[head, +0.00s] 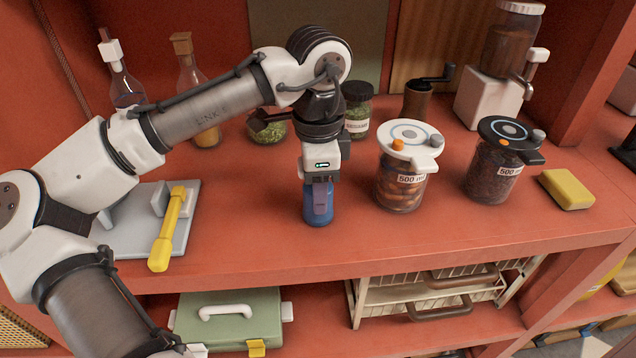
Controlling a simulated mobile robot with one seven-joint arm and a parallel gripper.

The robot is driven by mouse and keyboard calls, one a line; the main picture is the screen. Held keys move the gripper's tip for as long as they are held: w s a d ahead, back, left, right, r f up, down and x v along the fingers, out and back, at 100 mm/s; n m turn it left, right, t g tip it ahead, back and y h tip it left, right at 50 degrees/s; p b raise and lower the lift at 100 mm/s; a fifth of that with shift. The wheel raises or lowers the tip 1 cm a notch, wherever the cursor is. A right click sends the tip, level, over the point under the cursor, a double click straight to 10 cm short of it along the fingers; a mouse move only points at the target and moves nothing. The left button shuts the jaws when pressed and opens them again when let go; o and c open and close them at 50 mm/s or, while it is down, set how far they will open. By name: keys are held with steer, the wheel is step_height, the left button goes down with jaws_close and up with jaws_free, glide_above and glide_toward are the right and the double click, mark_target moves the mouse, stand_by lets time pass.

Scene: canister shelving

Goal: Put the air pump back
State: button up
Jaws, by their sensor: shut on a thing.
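My gripper (320,196) points down over the middle of the red shelf and is shut on a small blue cylinder, likely the air pump (319,216). Its upper part is hidden by the gripper. It is upright, and I cannot tell whether its base touches the shelf. To its right stands a clear canister with a white lid (404,175), labelled 500 ml. Further right is a dark-filled canister with a black lid (493,165).
A grey base (184,238) with a yellow bar (168,230) is at left. Bottles, a jar (356,110), a grinder (418,98) and a dispenser (490,95) stand behind. A yellow sponge (567,189) lies at right. The front strip of the shelf (400,235) is clear.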

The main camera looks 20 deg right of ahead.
steer(key=o, duration=1.2)
steer(key=shift+f, duration=0.1)
step_height(320, 180, up, 12)
steer(key=shift+r, duration=0.15)
